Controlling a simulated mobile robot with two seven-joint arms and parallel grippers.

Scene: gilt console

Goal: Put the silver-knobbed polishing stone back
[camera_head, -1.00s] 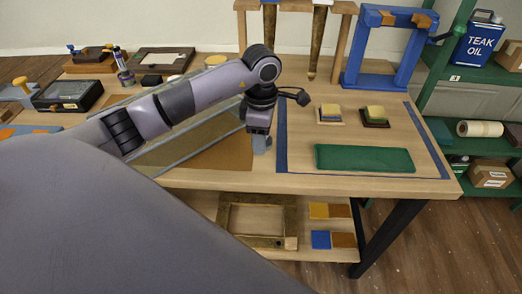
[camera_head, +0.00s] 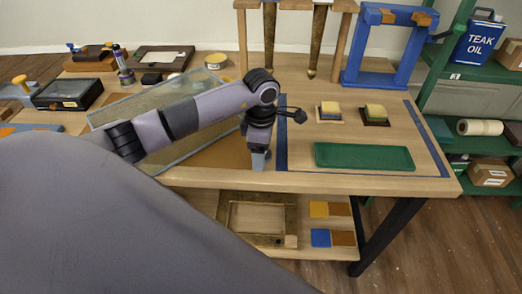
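My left gripper (camera_head: 260,160) points down at the front of the wooden workbench, just left of the blue tape line. Its grey-blue fingertips are small, and I cannot tell whether they are open or shut or hold anything. I cannot make out a silver-knobbed polishing stone. An orange-knobbed grey piece (camera_head: 20,85) stands at the far left. A brown block with blue knobs (camera_head: 88,52) lies at the back left. My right gripper is not in view.
A glass-topped panel (camera_head: 150,105) lies partly behind my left arm. Two yellow-topped stacks (camera_head: 329,111) (camera_head: 375,113) and a green tray (camera_head: 365,156) sit inside the blue tape outline. A blue frame (camera_head: 385,48) and wooden posts stand behind. The bench space between them is bare.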

